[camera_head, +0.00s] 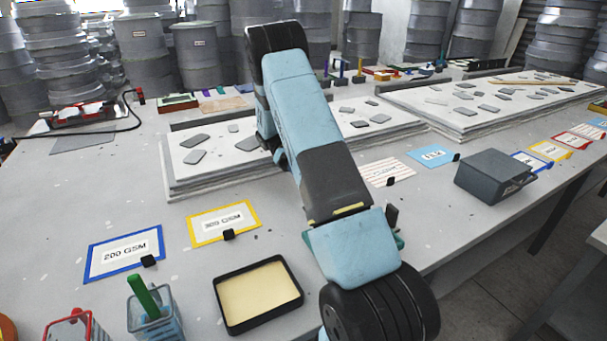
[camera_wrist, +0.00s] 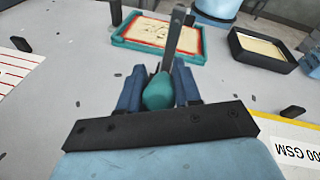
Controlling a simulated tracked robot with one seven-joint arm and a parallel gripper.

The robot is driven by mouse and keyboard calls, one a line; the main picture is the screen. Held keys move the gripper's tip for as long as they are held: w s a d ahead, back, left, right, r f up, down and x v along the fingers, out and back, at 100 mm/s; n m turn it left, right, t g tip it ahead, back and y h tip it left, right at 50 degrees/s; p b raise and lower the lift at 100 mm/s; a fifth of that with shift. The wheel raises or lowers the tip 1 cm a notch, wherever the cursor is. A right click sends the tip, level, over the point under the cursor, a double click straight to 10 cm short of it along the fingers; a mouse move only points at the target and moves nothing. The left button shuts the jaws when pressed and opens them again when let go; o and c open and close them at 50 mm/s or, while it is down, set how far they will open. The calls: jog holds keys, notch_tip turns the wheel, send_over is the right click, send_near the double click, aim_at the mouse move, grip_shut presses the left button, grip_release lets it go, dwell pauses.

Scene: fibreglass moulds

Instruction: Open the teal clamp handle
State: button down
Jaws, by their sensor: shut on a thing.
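In the wrist view, the teal clamp handle (camera_wrist: 159,92) is a rounded grip between the two blue fingers of my gripper (camera_wrist: 158,78), which is shut on it. A dark metal lever bar (camera_wrist: 175,38) rises beyond the grip in the picture. Behind it lies a teal-edged frame (camera_wrist: 137,44) around a pale panel with reddish print. In the head view my arm hides the gripper and the handle; only small teal bits (camera_head: 398,239) and a dark upright piece (camera_head: 392,215) show beside it.
A black tray with a cream filling (camera_head: 228,314) lies near the front. Yellow-framed (camera_head: 191,232) and blue-framed (camera_head: 91,265) label cards lie to the left. A grey box (camera_head: 494,176) stands at the right. Low white boards (camera_head: 220,168) with grey pieces lie behind my arm.

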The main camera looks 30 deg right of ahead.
jog(key=shift+w, duration=0.1)
jog(key=c, duration=0.9)
grip_release()
jog(key=shift+o, duration=0.2)
jog(key=shift+r, duration=0.35)
notch_tip(320, 180, up, 2)
jog(key=shift+r, duration=0.25)
jog(key=s+a+r, duration=0.3)
jog(key=s+r, duration=0.6)
jog(key=s, duration=0.4)
jog(key=shift+s+r, duration=0.3)
jog(key=shift+s, duration=0.05)
